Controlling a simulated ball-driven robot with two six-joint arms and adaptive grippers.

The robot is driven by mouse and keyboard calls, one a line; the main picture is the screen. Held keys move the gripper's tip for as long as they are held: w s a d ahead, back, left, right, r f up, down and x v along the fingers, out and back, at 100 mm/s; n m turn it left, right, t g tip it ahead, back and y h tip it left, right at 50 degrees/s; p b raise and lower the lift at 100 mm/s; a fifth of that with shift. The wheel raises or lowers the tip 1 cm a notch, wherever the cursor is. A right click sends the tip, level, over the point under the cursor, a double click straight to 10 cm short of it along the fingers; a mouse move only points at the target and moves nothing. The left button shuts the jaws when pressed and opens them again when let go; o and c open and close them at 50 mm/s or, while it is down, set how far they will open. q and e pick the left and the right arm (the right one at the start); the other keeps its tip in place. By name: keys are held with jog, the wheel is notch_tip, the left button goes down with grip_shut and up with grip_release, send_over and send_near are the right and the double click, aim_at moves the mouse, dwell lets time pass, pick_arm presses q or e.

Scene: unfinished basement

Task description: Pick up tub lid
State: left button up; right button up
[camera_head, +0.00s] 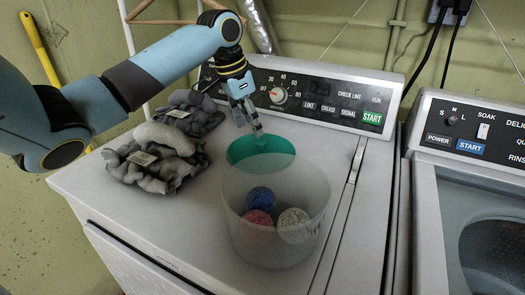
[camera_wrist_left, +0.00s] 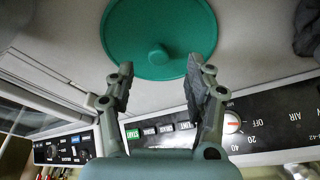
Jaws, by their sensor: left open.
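The tub lid (camera_head: 268,146) is a round teal-green disc lying on the dryer top, behind the translucent tub (camera_head: 268,235) in the head view. The tub holds a blue ball (camera_head: 261,199), a red ball (camera_head: 258,224) and a white ball (camera_head: 293,225). My left gripper (camera_head: 255,129) points down just above the lid. Its two fingers (camera_wrist_left: 158,85) are open and empty, with the knob just beyond the gap between them. My right gripper does not show.
The dryer's control panel (camera_head: 310,98) rises close behind the lid. A washer (camera_head: 470,190) stands to the right. The front left of the dryer top is clear.

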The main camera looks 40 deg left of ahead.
aim_at(261, 141)
pick_arm(q)
jog(key=shift+w+f, duration=0.2)
jog(key=shift+f, duration=0.2)
jog(key=f, duration=0.1)
jog(key=w+f, duration=0.1)
jog(key=w+d+f, duration=0.1)
jog(key=f, duration=0.1)
jog(key=shift+w+f, duration=0.1)
jog(key=shift+f, duration=0.25)
jog(key=c, duration=0.5)
grip_shut()
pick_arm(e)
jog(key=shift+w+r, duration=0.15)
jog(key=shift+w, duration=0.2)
